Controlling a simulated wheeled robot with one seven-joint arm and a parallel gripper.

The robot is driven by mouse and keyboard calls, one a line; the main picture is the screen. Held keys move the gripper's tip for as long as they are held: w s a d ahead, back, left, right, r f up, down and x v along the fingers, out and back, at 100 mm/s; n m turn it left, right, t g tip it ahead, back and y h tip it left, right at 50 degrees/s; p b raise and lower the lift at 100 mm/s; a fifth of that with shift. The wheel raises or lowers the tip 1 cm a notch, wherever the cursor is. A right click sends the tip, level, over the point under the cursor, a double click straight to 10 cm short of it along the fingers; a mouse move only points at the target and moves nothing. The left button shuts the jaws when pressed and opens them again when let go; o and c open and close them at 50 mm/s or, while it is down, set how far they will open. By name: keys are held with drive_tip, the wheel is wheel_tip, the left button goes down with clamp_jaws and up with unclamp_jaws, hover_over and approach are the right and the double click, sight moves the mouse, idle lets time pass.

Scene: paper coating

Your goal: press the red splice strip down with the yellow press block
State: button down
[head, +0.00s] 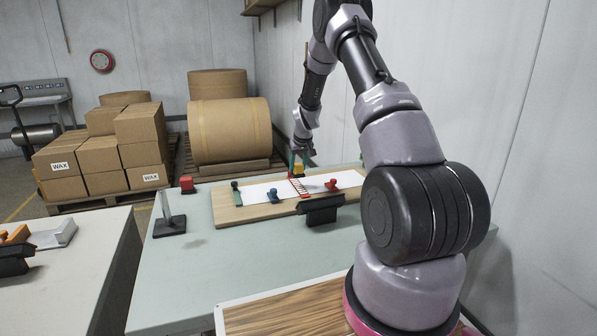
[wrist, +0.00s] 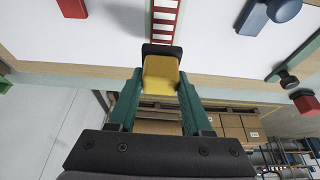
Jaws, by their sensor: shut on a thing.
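The yellow press block (head: 299,170) is held between the green fingers of my gripper (head: 299,158), over the far end of the red splice strip (head: 300,187). In the wrist view the yellow block (wrist: 161,74) sits between the two fingertips (wrist: 160,88), with a dark pad at its far end. The red strip with pale crossbars (wrist: 163,18) runs away from that pad. The strip lies across the white paper (head: 262,190) on a wooden board (head: 250,209). Whether the pad touches the strip or hovers above it I cannot tell.
A black block (head: 321,209) stands at the board's front edge. The front of the table (head: 225,270) is clear.

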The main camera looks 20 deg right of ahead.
drive_tip(key=shift+r, duration=2.05)
